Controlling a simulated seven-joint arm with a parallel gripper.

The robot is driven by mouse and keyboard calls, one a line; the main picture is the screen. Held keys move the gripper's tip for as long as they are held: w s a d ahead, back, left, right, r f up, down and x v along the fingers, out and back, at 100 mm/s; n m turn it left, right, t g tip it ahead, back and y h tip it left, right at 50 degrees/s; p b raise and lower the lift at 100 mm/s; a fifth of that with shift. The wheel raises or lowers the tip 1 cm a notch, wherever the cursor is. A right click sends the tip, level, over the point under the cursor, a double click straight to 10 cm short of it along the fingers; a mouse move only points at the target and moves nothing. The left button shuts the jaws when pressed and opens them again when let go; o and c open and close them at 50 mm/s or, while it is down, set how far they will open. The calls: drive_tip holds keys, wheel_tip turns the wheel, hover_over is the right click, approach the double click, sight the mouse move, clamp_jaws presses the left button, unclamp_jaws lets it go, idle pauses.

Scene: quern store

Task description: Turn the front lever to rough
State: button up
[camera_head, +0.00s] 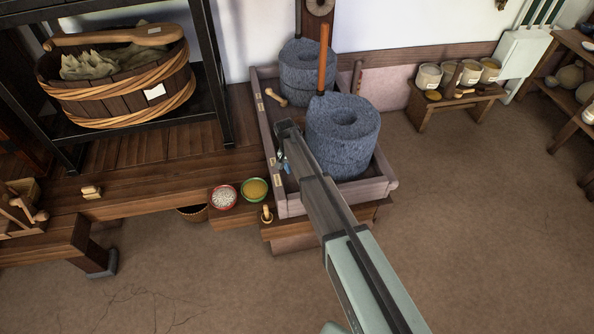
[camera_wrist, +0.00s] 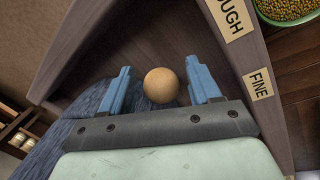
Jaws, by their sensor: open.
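The front lever's round wooden knob (camera_wrist: 161,85) shows in the wrist view between the two blue fingers of my gripper (camera_wrist: 162,84). The fingers are open, with a gap visible on each side of the knob. The lever's shaft is hidden below the knob. On the wooden rim are a ROUGH label (camera_wrist: 231,14) and a FINE label (camera_wrist: 258,84), both to the right of the knob in the wrist view. In the head view, my gripper (camera_head: 281,160) is over the left side of the trough, beside the front quern (camera_head: 343,128), and the front lever is hidden there.
A back quern (camera_head: 309,68) and a back wooden lever (camera_head: 276,97) stand farther up the trough (camera_head: 290,207). An orange upright handle (camera_head: 322,58) rises at the front quern. Bowls of white (camera_head: 224,196) and yellow grain (camera_head: 255,189) sit left of the trough.

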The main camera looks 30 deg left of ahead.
wheel_tip(320, 180, up, 12)
drive_tip(key=a, duration=0.2)
drive_tip(key=shift+s+r, duration=0.15)
drive_tip(key=shift+s, duration=0.2)
drive_tip(key=shift+a+n, duration=0.15)
drive_tip(key=shift+n, duration=0.15)
drive_tip(key=s+d+f+n+g, duration=0.1)
drive_tip(key=s+d+f, duration=0.45)
drive_tip(key=d, duration=0.65)
drive_tip(key=s+d+f+n+g+y, duration=0.1)
drive_tip(key=s+d+f, duration=0.5)
drive_tip(key=d, duration=0.5)
drive_tip(key=s+d+f+n, duration=0.1)
drive_tip(key=s+d+f, duration=0.3)
drive_tip(key=d+f, duration=0.6)
drive_tip(key=s+d+f+m+g, duration=0.2)
drive_tip(key=s+d+f+m, duration=0.1)
drive_tip(key=s+d, duration=0.7)
drive_tip(key=s+d+f+m+g+y, duration=0.1)
drive_tip(key=s+d+f+m+g, duration=0.2)
drive_tip(key=s+d, duration=0.7)
drive_tip(key=d+m, duration=0.1)
drive_tip(key=d, duration=0.7)
